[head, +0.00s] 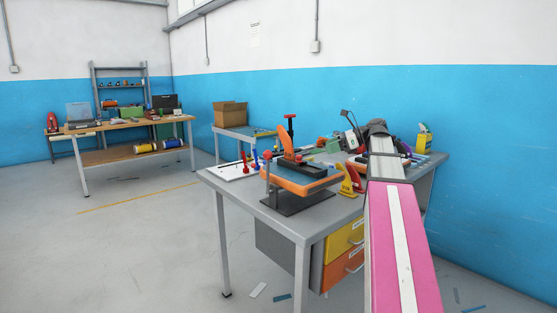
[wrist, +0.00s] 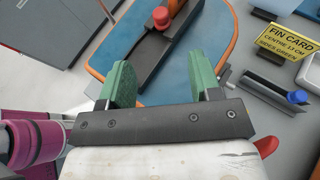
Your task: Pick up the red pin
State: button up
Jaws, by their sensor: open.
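A small upright red pin (head: 245,163) stands on a white board (head: 229,173) at the left of the grey bench, beside blue pins (head: 255,158). It is small in the head view, and I cannot make it out in the wrist view. My gripper (wrist: 163,76) has two green fingers spread wide with nothing gripped. In the wrist view it is over a blue board with an orange rim (wrist: 118,70), with a dark clamp part and red knob (wrist: 161,16) beyond the fingers. In the head view, my arm reaches over the bench's right side, well right of the red pin.
An orange-and-black clamp fixture (head: 292,180) stands on the bench (head: 235,187) between the red pin and my arm. A yellow "FIN CARD" sign (wrist: 283,33) and a blue-ended part (wrist: 297,97) lie right of my gripper. Drawers (head: 344,240) hang below. Floor is open at left.

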aim_at(299, 162)
jog(key=shift+w+a, duration=0.15)
jog(key=shift+a, duration=0.5)
jog(key=x, duration=1)
jog(key=shift+w+a+f, duration=0.1)
jog(key=shift+w+f, duration=0.1)
jog(key=shift+c, duration=0.3)
jog(key=c, duration=0.9)
